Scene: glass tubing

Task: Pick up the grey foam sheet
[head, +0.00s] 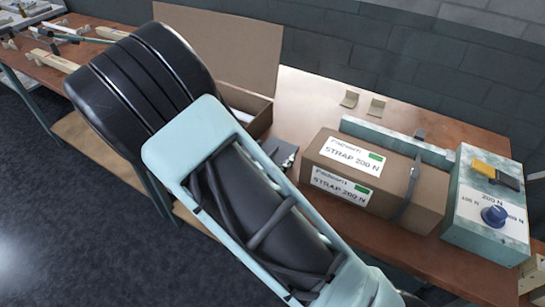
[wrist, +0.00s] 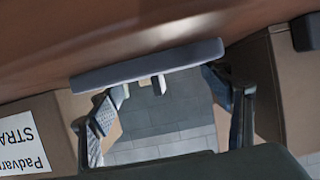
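The grey foam sheet (wrist: 150,64) shows nearly edge-on in the wrist view as a long, slightly tilted grey bar near the brown table surface. My gripper (wrist: 168,88) is open, with its two fingers wide apart on either side of the picture. The sheet spans across in front of the fingertips; I cannot tell whether they touch it. Nothing is seen between the fingers in their grip. In the head view my arm covers most of this spot, and a small grey patch between my arm and the strap box is too hidden to identify.
A closed cardboard strap box (head: 375,180) stands right of my arm, with a control box (head: 490,205) beyond it. An open cardboard box (head: 262,112) with a raised lid (head: 225,45) stands behind my arm. Small tan brackets (head: 349,98) lie at the back of the table (head: 310,95).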

